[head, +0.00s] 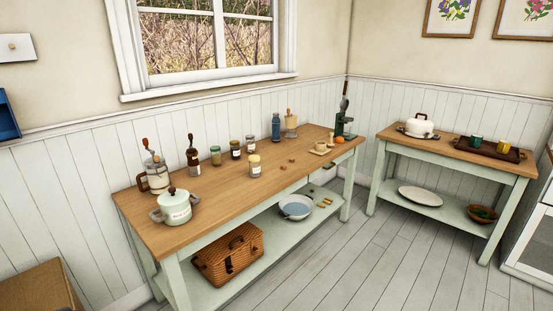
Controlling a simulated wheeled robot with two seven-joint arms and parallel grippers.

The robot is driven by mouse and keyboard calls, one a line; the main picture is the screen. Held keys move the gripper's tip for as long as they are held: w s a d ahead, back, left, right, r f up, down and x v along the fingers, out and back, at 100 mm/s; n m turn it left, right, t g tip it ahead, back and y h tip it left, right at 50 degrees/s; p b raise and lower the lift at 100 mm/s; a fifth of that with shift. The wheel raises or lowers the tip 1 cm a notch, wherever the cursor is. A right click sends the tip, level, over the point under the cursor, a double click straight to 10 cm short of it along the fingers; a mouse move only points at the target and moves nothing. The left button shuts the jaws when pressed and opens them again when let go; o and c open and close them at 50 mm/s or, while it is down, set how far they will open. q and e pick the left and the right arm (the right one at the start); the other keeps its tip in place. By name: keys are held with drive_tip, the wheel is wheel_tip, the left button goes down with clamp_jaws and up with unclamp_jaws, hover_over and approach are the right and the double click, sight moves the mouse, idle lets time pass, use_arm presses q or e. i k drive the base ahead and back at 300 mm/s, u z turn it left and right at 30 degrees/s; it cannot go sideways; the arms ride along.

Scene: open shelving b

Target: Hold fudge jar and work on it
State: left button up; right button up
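Several small lidded jars stand upright on the long wooden-topped table (222,216). A pale jar with a white label (255,167) stands nearest the front. Behind it are a green-filled jar (216,156), a dark jar with a label (235,150) and another jar (250,144). The labels are too small to read, so I cannot tell which one is the fudge jar. A few small brown pieces (284,168) lie on the tabletop to the right of the pale jar. Neither of my grippers is in view.
A lidded pot (175,207), a grinder (157,175), a dark mill (193,158) and a blue bottle (276,127) stand on the table. A wicker basket (228,254) and a pan (296,207) sit on its lower shelf. A second table (458,152) stands right. The tabletop's front is mostly clear.

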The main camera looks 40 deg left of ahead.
sight(255, 168)
drive_tip(key=u, duration=0.8)
drive_tip(key=i, duration=1.45)
drive_tip(key=u, duration=0.7)
